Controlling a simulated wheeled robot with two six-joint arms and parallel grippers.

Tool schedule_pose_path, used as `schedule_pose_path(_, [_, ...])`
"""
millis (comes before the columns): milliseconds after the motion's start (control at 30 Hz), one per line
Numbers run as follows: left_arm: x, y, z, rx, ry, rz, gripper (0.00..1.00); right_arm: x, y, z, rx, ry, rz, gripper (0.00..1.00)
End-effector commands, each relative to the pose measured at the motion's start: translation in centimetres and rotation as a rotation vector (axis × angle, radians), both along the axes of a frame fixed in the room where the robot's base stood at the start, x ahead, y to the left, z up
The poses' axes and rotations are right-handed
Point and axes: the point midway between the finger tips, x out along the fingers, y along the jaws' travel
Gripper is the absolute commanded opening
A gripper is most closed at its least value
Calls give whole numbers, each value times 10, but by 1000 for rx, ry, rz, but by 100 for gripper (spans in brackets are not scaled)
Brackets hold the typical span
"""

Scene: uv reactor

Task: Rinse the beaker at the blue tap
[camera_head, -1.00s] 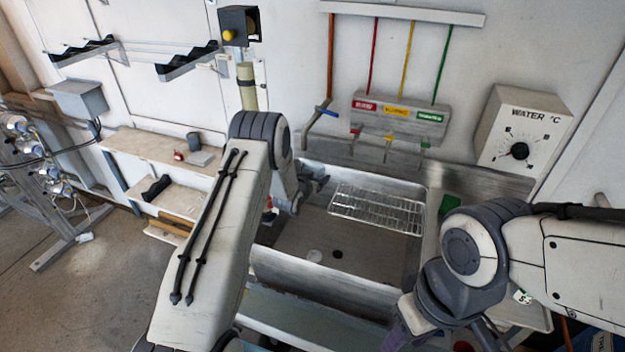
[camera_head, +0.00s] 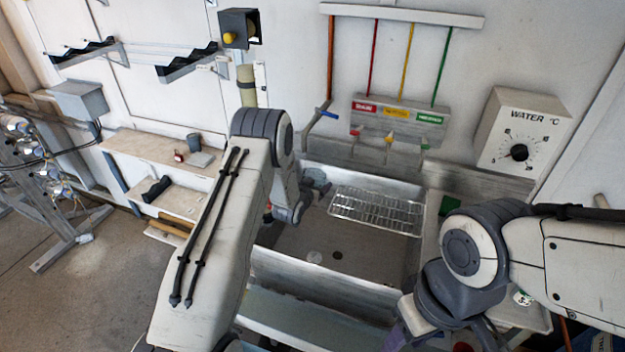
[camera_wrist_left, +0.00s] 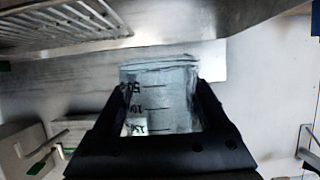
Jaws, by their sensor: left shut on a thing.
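The clear beaker (camera_wrist_left: 160,98) with black volume marks fills the middle of the left wrist view. My left gripper (camera_wrist_left: 162,105) is shut on it, one finger on each side. In the head view my left gripper (camera_head: 317,184) is over the back left of the sink, below the blue tap (camera_head: 325,113), a copper pipe with a blue handle. The beaker is hard to make out there, and its tilt is unclear. I see no running water. My right arm's fingers are out of view at the lower right.
The metal sink (camera_head: 300,243) has a drain (camera_head: 337,254) and a wire rack (camera_head: 376,211) at its back right. Red, yellow and green taps (camera_head: 389,140) stand right of the blue one. A water temperature dial (camera_head: 519,152) is on the wall.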

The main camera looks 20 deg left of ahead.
Motion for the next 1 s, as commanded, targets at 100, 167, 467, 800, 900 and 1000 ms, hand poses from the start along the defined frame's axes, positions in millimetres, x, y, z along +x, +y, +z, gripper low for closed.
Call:
schedule_pose_path(100, [-9, 0, 1, -1, 0, 0, 20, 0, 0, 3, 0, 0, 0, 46])
schedule_pose_path(167, [-14, 0, 1, 0, 1, 1, 20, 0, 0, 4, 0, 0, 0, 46])
schedule_pose_path(467, [-37, -1, 0, -1, 0, 1, 20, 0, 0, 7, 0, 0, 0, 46])
schedule_pose_path(800, [-51, -1, 0, -1, -1, 1, 20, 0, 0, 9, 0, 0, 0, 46])
schedule_pose_path(900, [-51, -2, 0, -1, -1, 1, 20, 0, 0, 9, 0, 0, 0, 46])
schedule_pose_path(1000, [-51, -2, 0, -1, -1, 1, 20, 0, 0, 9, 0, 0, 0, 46])
